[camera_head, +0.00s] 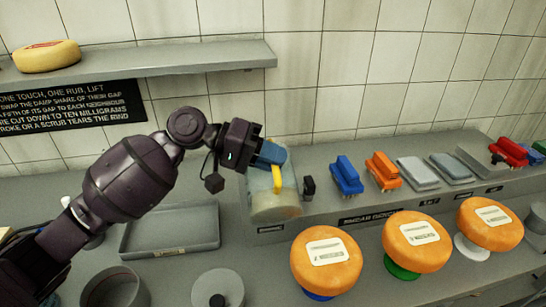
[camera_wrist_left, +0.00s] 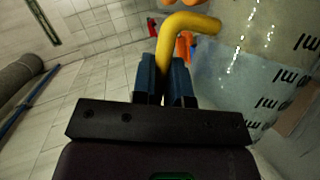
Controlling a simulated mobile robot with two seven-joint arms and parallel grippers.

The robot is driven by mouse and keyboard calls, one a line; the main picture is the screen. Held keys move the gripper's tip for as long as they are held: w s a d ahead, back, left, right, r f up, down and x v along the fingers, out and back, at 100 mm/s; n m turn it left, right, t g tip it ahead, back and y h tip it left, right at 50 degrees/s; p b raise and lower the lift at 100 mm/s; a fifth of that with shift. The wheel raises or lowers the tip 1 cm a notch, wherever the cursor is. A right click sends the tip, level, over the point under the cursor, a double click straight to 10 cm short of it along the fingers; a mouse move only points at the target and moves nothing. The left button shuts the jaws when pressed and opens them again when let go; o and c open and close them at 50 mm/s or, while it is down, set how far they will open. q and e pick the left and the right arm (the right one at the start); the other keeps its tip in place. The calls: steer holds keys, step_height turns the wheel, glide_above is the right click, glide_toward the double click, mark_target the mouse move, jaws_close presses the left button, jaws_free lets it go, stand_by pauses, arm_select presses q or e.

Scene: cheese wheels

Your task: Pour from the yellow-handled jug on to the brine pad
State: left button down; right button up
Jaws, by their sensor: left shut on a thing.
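The clear jug (camera_head: 273,207) with its yellow handle (camera_head: 277,179) is at the left end of the raised grey ledge. In the left wrist view the handle (camera_wrist_left: 188,22) runs between the fingers, and the jug wall (camera_wrist_left: 235,75) with dark printed marks and bluish contents fills the right side. My left gripper (camera_head: 268,157) is shut on the handle. I cannot tell whether the jug's base touches the ledge. Two flat grey pads (camera_head: 417,173) and (camera_head: 450,167) lie on the ledge further right. I cannot read which label names the brine pad. My right gripper is not in view.
Blue (camera_head: 346,176) and orange (camera_head: 383,171) brushes stand between jug and pads. Orange cheese wheels (camera_head: 326,262), (camera_head: 416,245), (camera_head: 490,225) sit on stands in front. An empty-looking grey tray (camera_head: 135,250) lies left, with a round lidded thing (camera_head: 218,290) before it. A wall shelf (camera_head: 180,62) is above.

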arm_select(q)
steer(key=shift+r, duration=0.1)
steer(key=shift+w+r+p, duration=0.1)
steer(key=shift+w+p, duration=0.05)
steer(key=shift+p, duration=0.2)
stand_by(0.5)
stand_by(0.5)
steer(key=shift+w+p, duration=0.1)
steer(key=shift+p, duration=0.25)
